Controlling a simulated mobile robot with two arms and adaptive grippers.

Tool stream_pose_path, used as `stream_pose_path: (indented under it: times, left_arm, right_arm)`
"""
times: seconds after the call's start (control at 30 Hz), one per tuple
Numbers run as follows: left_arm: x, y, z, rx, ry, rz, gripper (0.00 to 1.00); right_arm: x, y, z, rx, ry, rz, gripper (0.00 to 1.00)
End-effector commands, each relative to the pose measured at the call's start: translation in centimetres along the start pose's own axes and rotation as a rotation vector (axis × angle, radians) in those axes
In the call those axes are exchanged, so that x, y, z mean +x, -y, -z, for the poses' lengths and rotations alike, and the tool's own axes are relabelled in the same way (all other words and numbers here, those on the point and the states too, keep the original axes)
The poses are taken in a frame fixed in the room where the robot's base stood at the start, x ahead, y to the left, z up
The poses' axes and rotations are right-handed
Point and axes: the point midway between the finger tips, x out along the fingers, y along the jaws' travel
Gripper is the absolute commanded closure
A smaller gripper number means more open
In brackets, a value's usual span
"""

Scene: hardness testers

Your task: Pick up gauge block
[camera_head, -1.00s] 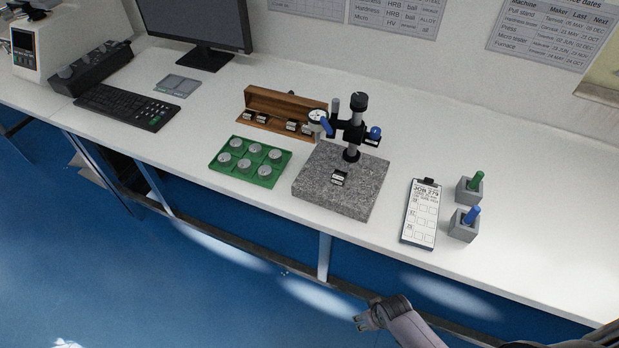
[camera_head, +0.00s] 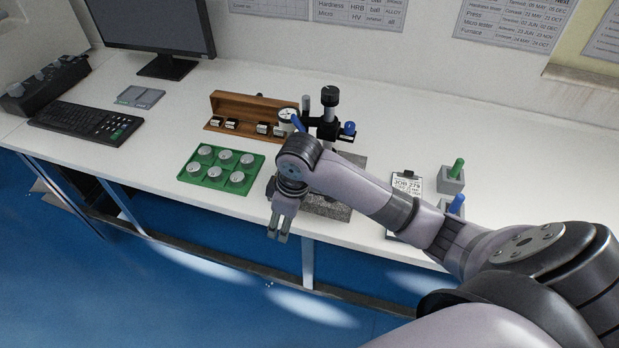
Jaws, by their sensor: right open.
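My right gripper (camera_head: 278,237) hangs in front of the granite plate's left front part and points down. Its jaws are open and look empty. The granite plate (camera_head: 347,160) shows only in part behind my right arm. The gauge block on that plate is hidden behind my arm now. Several more small metal blocks sit in the open wooden case (camera_head: 252,104) at the back, such as one block (camera_head: 232,124) on the left. The comparator stand (camera_head: 330,112) with its dial gauge (camera_head: 287,115) rises at the back of the plate. My left gripper is not in view.
A green tray (camera_head: 191,178) with several round metal pieces lies left of the plate. To the right are a clipboard (camera_head: 407,182), a green-handled tool in a holder (camera_head: 452,178) and a blue-handled one (camera_head: 456,204). A keyboard (camera_head: 82,121) lies at the left.

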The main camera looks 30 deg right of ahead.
Motion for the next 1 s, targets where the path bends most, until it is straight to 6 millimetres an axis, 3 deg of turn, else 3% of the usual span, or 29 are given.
stream_pose_path:
  times: [0.17,0.3,0.5,0.6,0.77,1.0]
  left_arm:
    - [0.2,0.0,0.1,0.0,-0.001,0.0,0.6]
    - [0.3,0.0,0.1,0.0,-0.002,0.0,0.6]
    - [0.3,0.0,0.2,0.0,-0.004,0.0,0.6]
    - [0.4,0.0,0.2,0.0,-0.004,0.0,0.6]
    - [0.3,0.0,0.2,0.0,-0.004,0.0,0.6]
    - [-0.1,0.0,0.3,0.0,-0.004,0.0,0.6]
  right_arm:
    - [-5.5,-6.0,0.9,-0.034,0.083,-0.032,0.5]
    - [-11.1,-10.5,0.5,-0.018,0.148,-0.038,0.5]
    - [-17.7,-14.3,-0.6,0.03,0.188,-0.023,0.5]
    - [-19.3,-14.9,-1.0,0.043,0.194,-0.014,0.5]
    - [-18.7,-15.1,-1.5,0.048,0.199,-0.008,0.5]
    - [-13.7,-15.1,-2.5,0.047,0.199,-0.007,0.5]
